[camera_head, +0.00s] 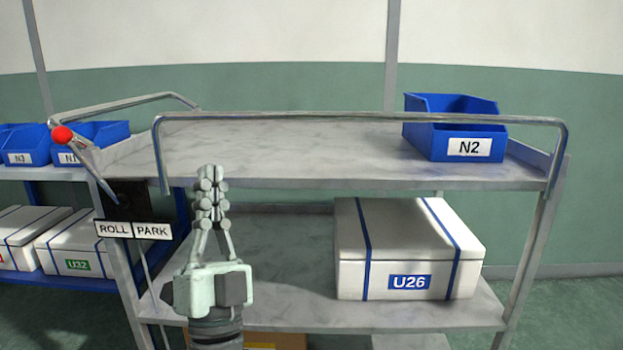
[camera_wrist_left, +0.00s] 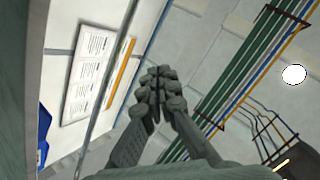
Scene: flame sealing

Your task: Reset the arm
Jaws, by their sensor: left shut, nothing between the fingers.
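My left gripper (camera_head: 210,185) points upward in front of the metal cart, in the lower middle-left of the head view. Its fingers are together with nothing between them. In the left wrist view the gripper (camera_wrist_left: 157,90) also shows with its fingers closed and empty, against the wall and ceiling. My right gripper is not seen in either view.
The cart's top shelf (camera_head: 290,155) has a raised rail and holds a blue N2 bin (camera_head: 455,140) at right. A white U26 box (camera_head: 405,245) sits on the lower shelf. A red-knobbed lever (camera_head: 62,134) and ROLL PARK sign (camera_head: 133,230) are at left.

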